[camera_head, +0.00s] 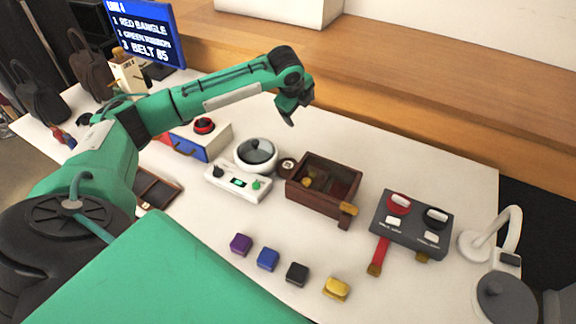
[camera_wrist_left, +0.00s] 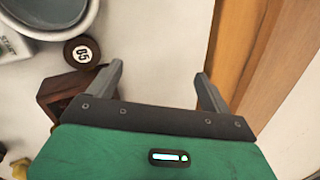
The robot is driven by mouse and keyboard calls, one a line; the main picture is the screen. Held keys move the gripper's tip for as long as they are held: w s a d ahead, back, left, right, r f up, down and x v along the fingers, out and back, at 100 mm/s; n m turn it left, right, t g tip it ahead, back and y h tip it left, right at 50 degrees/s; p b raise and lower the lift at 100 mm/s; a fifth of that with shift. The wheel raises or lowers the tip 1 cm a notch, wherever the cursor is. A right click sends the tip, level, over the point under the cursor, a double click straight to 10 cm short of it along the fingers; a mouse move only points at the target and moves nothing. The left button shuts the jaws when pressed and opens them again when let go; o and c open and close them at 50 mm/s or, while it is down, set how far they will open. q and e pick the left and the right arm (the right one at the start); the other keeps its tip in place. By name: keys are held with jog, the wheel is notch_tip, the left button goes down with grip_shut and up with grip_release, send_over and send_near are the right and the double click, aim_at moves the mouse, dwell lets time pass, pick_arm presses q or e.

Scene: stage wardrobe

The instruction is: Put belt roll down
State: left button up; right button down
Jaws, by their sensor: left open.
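In the left wrist view the belt roll (camera_wrist_left: 82,53) shows a pale round label reading 05. My left gripper (camera_head: 290,117) is above the table's far side, beyond the roll and apart from it. The left wrist view shows its two fingers (camera_wrist_left: 160,74) spread with nothing between them. My right gripper is not in view.
The white pot (camera_head: 256,153) and the open wooden box (camera_head: 323,187) flank the roll. A white control box (camera_head: 238,182) is in front. A grey panel (camera_head: 411,224) and a lamp (camera_head: 505,234) are at right. Several coloured blocks line the front. A screen (camera_head: 147,32) lists items.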

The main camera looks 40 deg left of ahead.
pick_arm(q)
jog(key=s+f+g, duration=0.2)
jog(key=s+g, duration=0.3)
jog(key=s, duration=0.3)
send_over(288, 164)
jog(key=s, duration=0.1)
jog(key=shift+h, duration=0.3)
jog(key=f, duration=0.8)
jog(key=shift+a+f+p, duration=0.15)
jog(key=shift+a+p, duration=0.05)
jog(key=shift+p, duration=0.15)
jog(key=shift+w+d+f+p, duration=0.1)
jog(key=shift+w+f+p, duration=0.1)
jog(key=shift+f, duration=1.15)
jog(key=shift+w+d+f+p, duration=0.1)
jog(key=shift+w+f, duration=0.05)
jog(key=shift+f, duration=1.2)
jog(key=c, duration=1.2)
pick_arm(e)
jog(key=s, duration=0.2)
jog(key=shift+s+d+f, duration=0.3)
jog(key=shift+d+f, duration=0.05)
pick_arm(q)
jog(key=shift+r, duration=0.1)
